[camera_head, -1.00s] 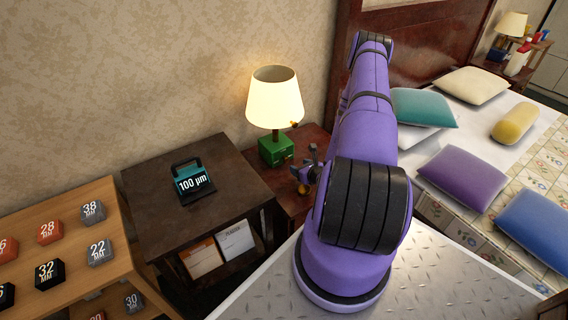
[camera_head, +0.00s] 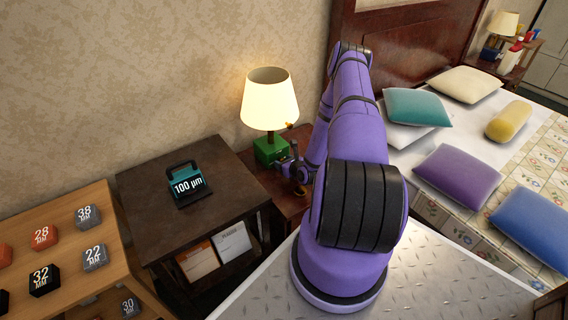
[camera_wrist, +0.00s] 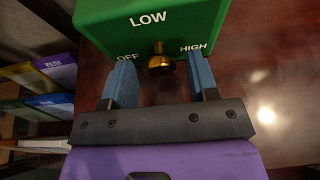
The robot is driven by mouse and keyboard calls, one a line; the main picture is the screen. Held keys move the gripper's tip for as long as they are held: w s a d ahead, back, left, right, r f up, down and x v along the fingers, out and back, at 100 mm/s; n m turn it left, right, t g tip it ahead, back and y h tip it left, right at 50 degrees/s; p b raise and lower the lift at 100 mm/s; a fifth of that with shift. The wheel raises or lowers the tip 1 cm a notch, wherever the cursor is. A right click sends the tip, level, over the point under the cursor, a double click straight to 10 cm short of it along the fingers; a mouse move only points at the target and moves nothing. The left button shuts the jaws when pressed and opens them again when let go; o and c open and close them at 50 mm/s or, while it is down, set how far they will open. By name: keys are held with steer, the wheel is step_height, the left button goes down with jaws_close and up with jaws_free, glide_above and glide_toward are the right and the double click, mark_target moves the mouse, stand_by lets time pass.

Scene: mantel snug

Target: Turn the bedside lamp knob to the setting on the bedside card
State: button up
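The bedside lamp has a lit cream shade (camera_head: 269,98) and a green base (camera_head: 266,150) on the small table behind my arm. In the wrist view the green base (camera_wrist: 150,22) reads OFF at left, LOW at top and HIGH at right. A brass knob (camera_wrist: 160,58) sticks out below LOW. My gripper (camera_wrist: 160,72) is open, with one blue finger on each side of the knob and a gap on both sides. In the head view my gripper (camera_head: 291,167) is close to the base and hides the knob. I cannot make out which card is the bedside card.
A dark side table (camera_head: 150,205) at left holds a teal and black block (camera_head: 187,187) marked 100 µm. Two sheets, one orange (camera_head: 197,262) and one white (camera_head: 233,241), show below its top. A wooden rack (camera_head: 75,235) holds several numbered blocks. The bed lies right.

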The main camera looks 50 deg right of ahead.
steer(key=c, duration=0.7)
steer(key=shift+m+y, duration=0.3)
steer(key=shift+m, duration=0.3)
steer(key=shift+c, duration=0.2)
steer(key=o, duration=0.9)
steer(key=v, duration=1)
steer(key=shift+s, duration=0.45)
